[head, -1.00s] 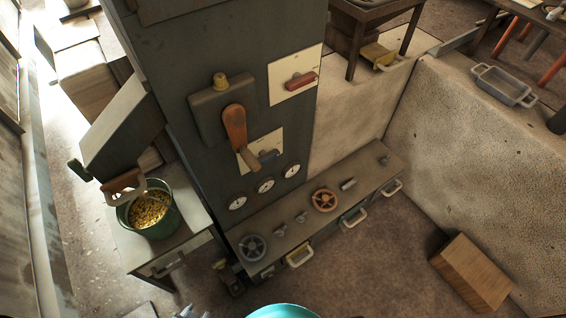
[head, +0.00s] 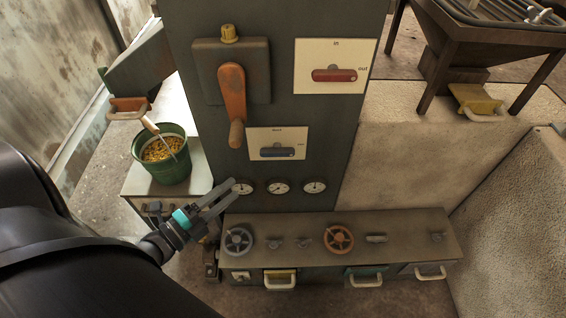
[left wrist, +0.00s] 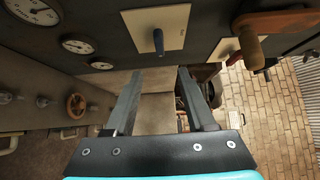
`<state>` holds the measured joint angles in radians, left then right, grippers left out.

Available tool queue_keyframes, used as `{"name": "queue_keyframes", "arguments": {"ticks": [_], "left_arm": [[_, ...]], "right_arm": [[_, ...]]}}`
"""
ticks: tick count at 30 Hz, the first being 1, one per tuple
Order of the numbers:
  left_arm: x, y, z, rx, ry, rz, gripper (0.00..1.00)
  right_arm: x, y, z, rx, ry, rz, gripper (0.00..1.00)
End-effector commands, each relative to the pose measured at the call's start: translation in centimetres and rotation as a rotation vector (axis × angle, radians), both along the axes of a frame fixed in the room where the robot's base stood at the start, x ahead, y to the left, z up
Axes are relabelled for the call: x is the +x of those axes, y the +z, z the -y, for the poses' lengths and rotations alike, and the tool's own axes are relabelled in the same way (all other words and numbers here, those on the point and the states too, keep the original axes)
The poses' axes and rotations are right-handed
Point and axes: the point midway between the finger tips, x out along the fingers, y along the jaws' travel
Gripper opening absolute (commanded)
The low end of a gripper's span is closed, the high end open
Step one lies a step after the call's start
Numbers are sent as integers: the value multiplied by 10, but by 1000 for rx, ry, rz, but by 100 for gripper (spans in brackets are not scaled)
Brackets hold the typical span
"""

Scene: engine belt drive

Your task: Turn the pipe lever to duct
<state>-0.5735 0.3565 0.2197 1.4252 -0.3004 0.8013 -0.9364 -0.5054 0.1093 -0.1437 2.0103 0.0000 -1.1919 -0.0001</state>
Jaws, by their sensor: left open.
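A dark upright panel (head: 200,130) carries two levers on pale plates. The red lever (head: 334,75) lies flat across the upper right plate (head: 312,50), with small labels at its top and right. The blue lever (head: 278,152) lies flat across the lower plate (head: 262,136); its labels are too small to read surely. My left gripper (head: 232,190) is open and empty, below and left of the blue lever, apart from it. In the left wrist view the blue lever (left wrist: 158,42) shows beyond the open fingers (left wrist: 158,75). My right gripper is out of view.
An orange crank handle (head: 232,105) juts from the panel left of the plates. Several gauges (head: 279,187) sit below. A low bench (head: 400,222) with handwheels projects under the panel. A green bucket (head: 163,160) stands at left on a side table.

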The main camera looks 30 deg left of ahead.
Motion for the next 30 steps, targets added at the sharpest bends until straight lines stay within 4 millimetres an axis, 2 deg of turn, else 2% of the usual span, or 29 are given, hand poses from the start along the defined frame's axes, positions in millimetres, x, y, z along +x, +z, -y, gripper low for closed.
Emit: {"name": "queue_keyframes", "arguments": {"ticks": [5, 12, 18, 24, 30], "left_arm": [[28, 0, 7, -1, -2, 5, 55], [74, -1, 18, -3, -1, 3, 55], [107, -1, 26, -2, 0, 1, 55], [132, -1, 32, -4, 1, -1, 55], [143, -1, 35, -4, 2, -3, 55]], "right_arm": [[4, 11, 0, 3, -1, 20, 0], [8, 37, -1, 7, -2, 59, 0], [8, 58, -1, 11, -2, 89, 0], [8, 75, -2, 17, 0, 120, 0], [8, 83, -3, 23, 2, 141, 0]]}}
